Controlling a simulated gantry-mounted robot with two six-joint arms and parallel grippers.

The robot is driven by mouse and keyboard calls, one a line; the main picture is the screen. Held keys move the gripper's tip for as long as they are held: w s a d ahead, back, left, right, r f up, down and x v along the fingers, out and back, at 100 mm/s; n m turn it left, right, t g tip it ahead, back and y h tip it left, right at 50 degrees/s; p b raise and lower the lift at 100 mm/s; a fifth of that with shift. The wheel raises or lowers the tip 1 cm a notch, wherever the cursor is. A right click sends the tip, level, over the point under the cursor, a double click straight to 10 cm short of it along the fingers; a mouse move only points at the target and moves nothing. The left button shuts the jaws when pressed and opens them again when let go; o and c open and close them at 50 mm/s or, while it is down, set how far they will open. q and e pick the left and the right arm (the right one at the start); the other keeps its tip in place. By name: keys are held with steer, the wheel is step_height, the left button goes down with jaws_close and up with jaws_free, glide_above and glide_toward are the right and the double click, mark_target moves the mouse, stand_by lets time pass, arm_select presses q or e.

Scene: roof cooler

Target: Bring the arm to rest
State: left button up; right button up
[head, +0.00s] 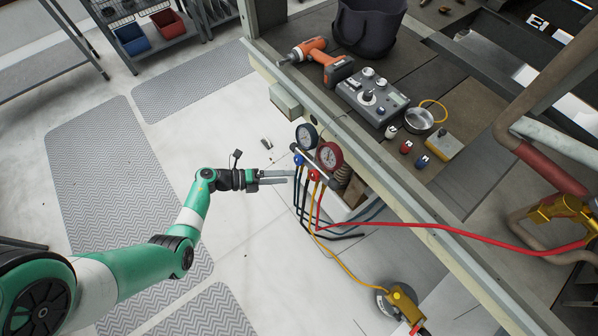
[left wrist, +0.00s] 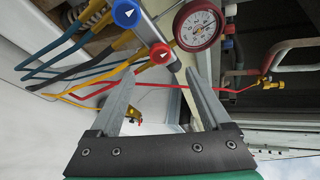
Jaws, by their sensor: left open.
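My left gripper (head: 272,177) shows in the head view at the end of my green and white arm. It is just left of a gauge manifold with a blue knob (head: 299,159) and a red knob (head: 315,175). In the left wrist view my left gripper (left wrist: 163,98) has its two fingers spread apart with nothing held between them. The manifold's red-rimmed gauge (head: 329,155) and dark-rimmed gauge (head: 307,136) stand by the bench edge. My right gripper is not in view.
A bench (head: 420,240) carries an orange drill (head: 318,58), a grey control box (head: 372,96) and a dark bag (head: 368,27). A red hose (head: 455,231) runs right from the manifold. A yellow tool (head: 402,300) stands low. Open floor lies left.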

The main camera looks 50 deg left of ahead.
arm_select(q)
steer(key=v, duration=0.3)
stand_by(0.5)
